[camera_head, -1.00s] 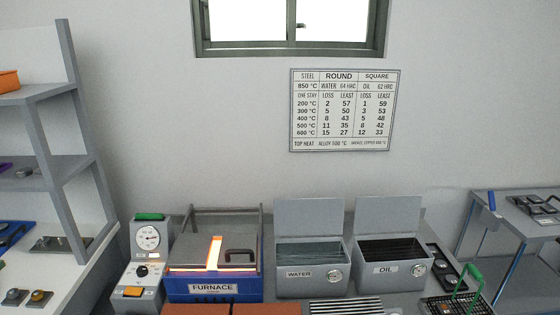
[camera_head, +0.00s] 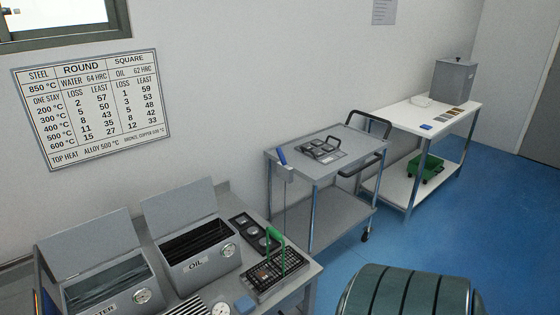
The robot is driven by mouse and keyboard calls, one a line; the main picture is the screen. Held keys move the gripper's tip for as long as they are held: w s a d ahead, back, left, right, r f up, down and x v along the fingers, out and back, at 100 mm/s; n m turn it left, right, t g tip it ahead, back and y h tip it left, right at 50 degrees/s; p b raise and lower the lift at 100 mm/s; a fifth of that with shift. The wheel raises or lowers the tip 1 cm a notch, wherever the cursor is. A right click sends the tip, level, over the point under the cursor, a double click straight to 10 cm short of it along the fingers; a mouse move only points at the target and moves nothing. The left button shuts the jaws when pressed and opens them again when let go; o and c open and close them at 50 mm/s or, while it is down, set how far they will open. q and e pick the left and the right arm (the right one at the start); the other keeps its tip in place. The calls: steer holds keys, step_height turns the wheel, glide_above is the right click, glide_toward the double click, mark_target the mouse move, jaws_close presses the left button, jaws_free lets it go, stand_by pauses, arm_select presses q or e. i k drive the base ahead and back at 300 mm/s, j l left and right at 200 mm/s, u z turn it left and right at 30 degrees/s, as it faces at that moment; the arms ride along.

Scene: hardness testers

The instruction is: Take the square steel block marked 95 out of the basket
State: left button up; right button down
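In the head view a dark wire basket (camera_head: 262,284) with a green handle (camera_head: 274,246) stands at the right end of the grey bench. Something small and brownish shows inside it, but I cannot make out a square steel block or a 95 mark. Neither of my grippers is in view.
The oil tank (camera_head: 206,264) and water tank (camera_head: 100,292) stand left of the basket with lids up. A grey trolley (camera_head: 318,168), a white table (camera_head: 400,117) and a ribbed green drum (camera_head: 410,292) are to the right.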

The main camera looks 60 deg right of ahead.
mark_target(262, 275)
steer(key=l+z, duration=0.1)
steer(key=l, duration=0.35)
steer(key=i+l+z, duration=0.1)
steer(key=l, duration=0.4)
steer(key=i+l+z, duration=0.1)
steer(key=l, duration=0.35)
steer(key=l+z, duration=0.1)
steer(key=l, duration=0.35)
steer(key=i+l+z, duration=0.1)
steer(key=l, duration=0.35)
steer(key=i+l+z, duration=0.1)
steer(key=l, duration=0.35)
steer(key=i, duration=0.1)
